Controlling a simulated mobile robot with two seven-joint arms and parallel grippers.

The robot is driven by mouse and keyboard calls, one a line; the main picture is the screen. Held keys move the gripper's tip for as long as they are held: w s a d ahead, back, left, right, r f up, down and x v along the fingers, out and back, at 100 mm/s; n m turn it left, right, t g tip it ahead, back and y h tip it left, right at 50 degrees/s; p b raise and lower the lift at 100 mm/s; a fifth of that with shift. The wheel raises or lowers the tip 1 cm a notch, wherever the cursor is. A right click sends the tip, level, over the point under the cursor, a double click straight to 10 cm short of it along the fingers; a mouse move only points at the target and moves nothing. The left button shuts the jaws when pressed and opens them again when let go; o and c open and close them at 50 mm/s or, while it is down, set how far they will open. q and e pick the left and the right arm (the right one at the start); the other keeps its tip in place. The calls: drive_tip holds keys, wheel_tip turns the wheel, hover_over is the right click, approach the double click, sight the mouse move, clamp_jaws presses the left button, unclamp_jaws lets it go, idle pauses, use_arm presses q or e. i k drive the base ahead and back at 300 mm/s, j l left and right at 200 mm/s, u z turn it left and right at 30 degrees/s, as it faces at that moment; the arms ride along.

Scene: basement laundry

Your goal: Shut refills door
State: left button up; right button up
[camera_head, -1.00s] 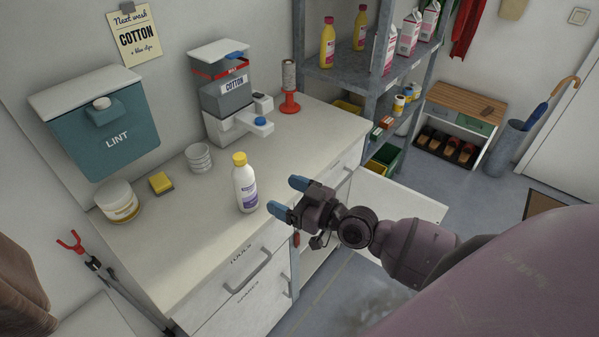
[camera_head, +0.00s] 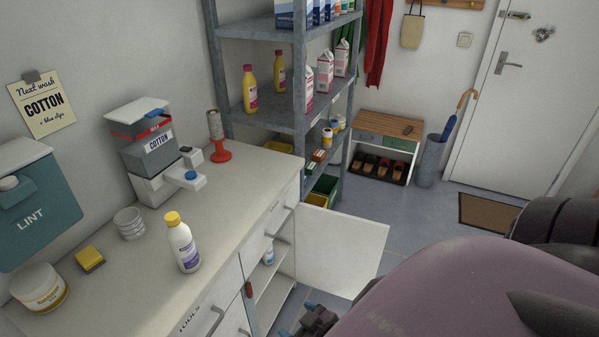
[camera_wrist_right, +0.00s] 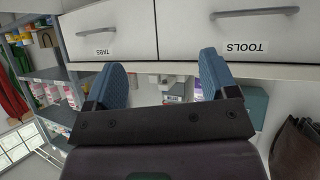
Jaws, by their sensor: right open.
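A white cabinet door (camera_head: 345,250) stands wide open at the right end of the counter, sticking out over the floor; I see no label on it. The open cabinet (camera_head: 275,285) shows shelves and a small bottle (camera_head: 268,256). My right gripper (camera_head: 318,320) is at the bottom edge of the head view, low in front of the cabinet and mostly hidden by my arm. In the right wrist view my right gripper (camera_wrist_right: 162,85) has its two blue fingers apart with nothing held between them. My left gripper is not in view.
Drawers labelled TABS (camera_wrist_right: 108,35) and TOOLS (camera_wrist_right: 250,30) face the wrist camera, upside down. A yellow-capped bottle (camera_head: 183,245) stands on the counter (camera_head: 140,290). A metal shelf rack (camera_head: 265,122) stands behind the door. The floor (camera_head: 420,215) right of the door is clear.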

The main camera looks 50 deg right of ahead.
sight(337, 253)
drive_tip(key=k+l+u, duration=0.1)
drive_tip(key=l, duration=0.3)
drive_tip(key=k+l, duration=0.15)
drive_tip(key=l, duration=0.3)
drive_tip(key=k+l+u, duration=0.15)
drive_tip(key=l, duration=0.25)
drive_tip(key=k+l, duration=0.15)
drive_tip(key=l, duration=0.25)
drive_tip(key=k+l+u, duration=0.15)
drive_tip(key=l, duration=0.3)
drive_tip(key=l+u, duration=0.15)
drive_tip(key=l, duration=0.25)
drive_tip(key=k+l+u, duration=0.15)
drive_tip(key=l, duration=0.25)
drive_tip(key=k+l+u, duration=0.15)
drive_tip(key=l, duration=0.25)
drive_tip(key=k+l+u, duration=0.15)
drive_tip(key=l, duration=0.25)
drive_tip(key=k+l+u, duration=0.1)
drive_tip(key=l, duration=0.3)
drive_tip(key=k+l+u, duration=0.15)
drive_tip(key=l, duration=0.25)
drive_tip(key=k+l+u, duration=0.15)
drive_tip(key=l, duration=0.3)
drive_tip(key=l+u, duration=0.2)
drive_tip(key=l, duration=0.65)
